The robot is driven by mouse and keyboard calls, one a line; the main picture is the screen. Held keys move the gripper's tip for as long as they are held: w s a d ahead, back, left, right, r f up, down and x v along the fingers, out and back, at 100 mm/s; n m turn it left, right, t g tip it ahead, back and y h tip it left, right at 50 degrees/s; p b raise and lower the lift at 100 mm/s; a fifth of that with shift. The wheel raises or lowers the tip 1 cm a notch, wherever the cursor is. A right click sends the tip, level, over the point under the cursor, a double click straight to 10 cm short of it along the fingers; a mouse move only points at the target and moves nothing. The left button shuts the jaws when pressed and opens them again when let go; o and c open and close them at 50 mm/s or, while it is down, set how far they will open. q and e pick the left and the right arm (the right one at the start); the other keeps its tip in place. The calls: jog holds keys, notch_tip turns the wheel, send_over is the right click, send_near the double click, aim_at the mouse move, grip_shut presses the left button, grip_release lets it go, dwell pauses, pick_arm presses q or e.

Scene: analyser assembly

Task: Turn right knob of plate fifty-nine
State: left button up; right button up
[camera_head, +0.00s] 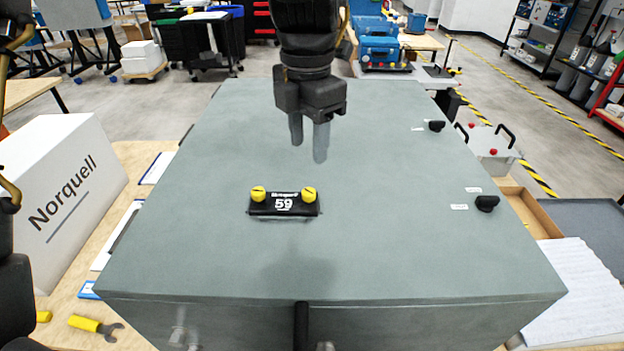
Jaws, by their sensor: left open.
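The black plate marked 59 (284,207) lies on top of the large grey-green box, near its middle. It has two yellow knobs, a left knob (258,193) and a right knob (309,195), each with a dark slot line across it. My left gripper (308,152) hangs down from the top of the head view. Its two grey fingers are apart with nothing between them. In the picture its fingertips are just above the right knob, not touching it. The exact height over the box cannot be told. My right gripper is not in view.
The grey-green box (180,250) has a wide clear top, with two black knobs (487,203) (436,126) at its right. A white Norquell box (65,195) stands at the left. A yellow-handled wrench (95,326) lies front left. Paper sheets (575,290) lie at the right.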

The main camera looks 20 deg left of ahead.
aim_at(309, 192)
pick_arm(q)
notch_tip(309, 192, down, 10)
jog(key=shift+w+f+p, duration=0.1)
jog(key=shift+w+p, duration=0.05)
jog(key=shift+p, duration=0.6)
jog(key=shift+w+f, duration=0.2)
jog(key=shift+f, duration=0.05)
jog(key=shift+s, duration=0.15)
jog(key=c, duration=0.4)
grip_shut()
jog(key=shift+n, duration=0.3)
jog(key=n+b, duration=0.1)
jog(key=n, duration=0.3)
jog(key=shift+b, duration=0.35)
jog(key=shift+n, duration=0.8)
